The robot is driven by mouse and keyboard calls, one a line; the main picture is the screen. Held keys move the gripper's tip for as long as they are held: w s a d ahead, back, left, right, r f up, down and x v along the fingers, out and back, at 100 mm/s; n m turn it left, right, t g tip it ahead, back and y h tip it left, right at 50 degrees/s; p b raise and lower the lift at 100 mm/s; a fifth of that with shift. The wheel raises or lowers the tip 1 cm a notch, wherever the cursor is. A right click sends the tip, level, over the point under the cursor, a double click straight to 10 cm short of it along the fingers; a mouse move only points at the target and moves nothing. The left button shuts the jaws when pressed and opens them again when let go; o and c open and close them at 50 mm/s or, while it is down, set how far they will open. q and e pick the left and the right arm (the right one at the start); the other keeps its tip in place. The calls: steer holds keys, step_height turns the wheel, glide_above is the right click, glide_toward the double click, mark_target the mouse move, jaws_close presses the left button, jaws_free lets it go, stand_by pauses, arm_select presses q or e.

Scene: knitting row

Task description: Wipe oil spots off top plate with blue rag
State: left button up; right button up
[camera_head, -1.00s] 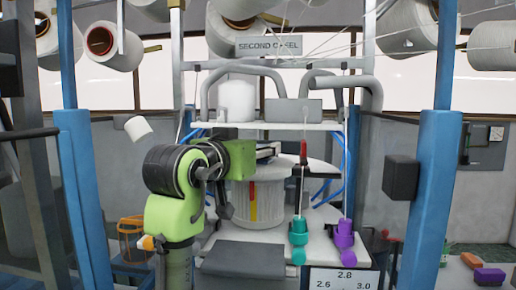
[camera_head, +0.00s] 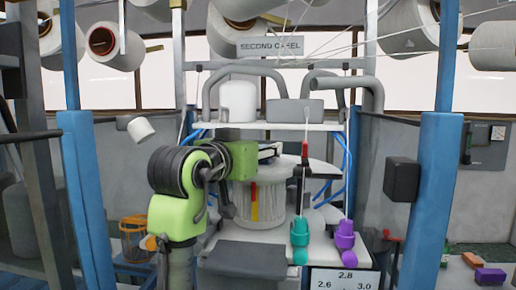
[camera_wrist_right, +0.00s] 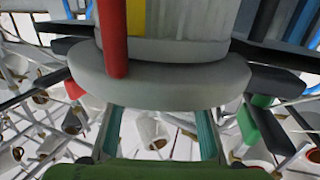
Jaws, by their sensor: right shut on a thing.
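My right gripper (camera_head: 227,207) hangs from the green arm, at the left side of the pale ribbed drum with red and yellow strips (camera_head: 266,203). The drum's round pale plate (camera_head: 322,172) shows behind it. In the right wrist view, two teal-lined fingers (camera_wrist_right: 161,133) stand apart below a thick grey disc (camera_wrist_right: 160,75). Their tips meet its lower edge in the picture; the thing gripped cannot be made out. No blue rag and no oil spots can be picked out. My left gripper is not in view.
A white shelf (camera_head: 335,126) with a white cone (camera_head: 238,101) spans above the drum. Teal (camera_head: 299,240) and purple (camera_head: 345,236) tools stand at the right front. Blue posts (camera_head: 432,200) flank the machine. A dark grey panel (camera_head: 241,258) is at the front.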

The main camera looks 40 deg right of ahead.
steer(key=shift+s+a+f, duration=0.2)
steer(key=shift+s+a, duration=0.05)
steer(key=shift+a, duration=0.15)
steer(key=shift+s+a+b, duration=0.3)
steer(key=shift+s+a, duration=0.65)
steer(key=shift+a, duration=0.15)
steer(key=shift+w+d+r+p, duration=0.15)
steer(key=shift+w+d+p, duration=0.2)
steer(key=shift+d, duration=0.2)
steer(key=shift+w+d+p, duration=0.3)
steer(key=shift+w+d, duration=0.7)
steer(key=shift+d, duration=0.15)
steer(key=shift+r, duration=0.1)
step_height(320, 180, up, 6)
steer(key=p, duration=0.5)
